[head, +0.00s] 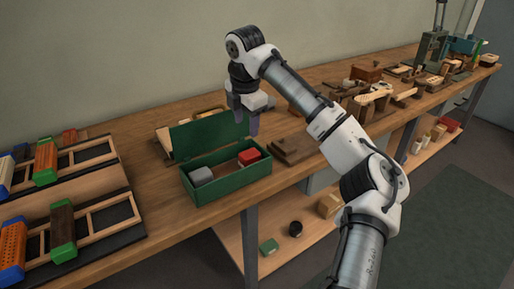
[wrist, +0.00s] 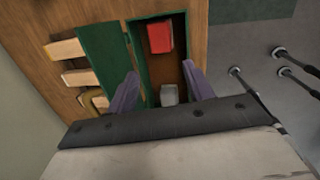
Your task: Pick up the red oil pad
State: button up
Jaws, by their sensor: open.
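A red oil pad (head: 249,157) sits in the right end of an open green box (head: 232,185) on the bench. The pad also shows in the wrist view (wrist: 160,37), at the far end of the box. A grey block (head: 201,176) lies in the left end of the same box; in the wrist view it (wrist: 169,95) shows between the fingers. The green lid (head: 205,136) stands raised at the back. My gripper (head: 246,128) is above the box, pointing down, with its purple fingers (wrist: 167,80) apart and nothing between them touching.
Wooden racks with coloured brushes (head: 65,225) stand on the left. A brown wooden block (head: 292,148) lies right of the box. Tools and wooden pieces (head: 375,95) crowd the bench farther right. A lower shelf (head: 285,240) holds small items.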

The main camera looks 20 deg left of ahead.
aim_at(250, 154)
jog(key=f, duration=0.2)
jog(key=w+f, duration=0.1)
jog(key=f, duration=0.2)
jog(key=w+f, duration=0.1)
jog(key=f, duration=0.2)
jog(key=shift+w, duration=0.1)
jog(key=shift+w+f+p, duration=0.25)
jog(key=shift+f+p, duration=0.05)
jog(key=shift+f, duration=1.1)
jog(key=shift+w+f+p, duration=0.2)
jog(key=shift+f+p, duration=0.05)
jog(key=shift+f, duration=1.1)
jog(key=shift+c, duration=0.2)
jog(key=c, duration=0.7)
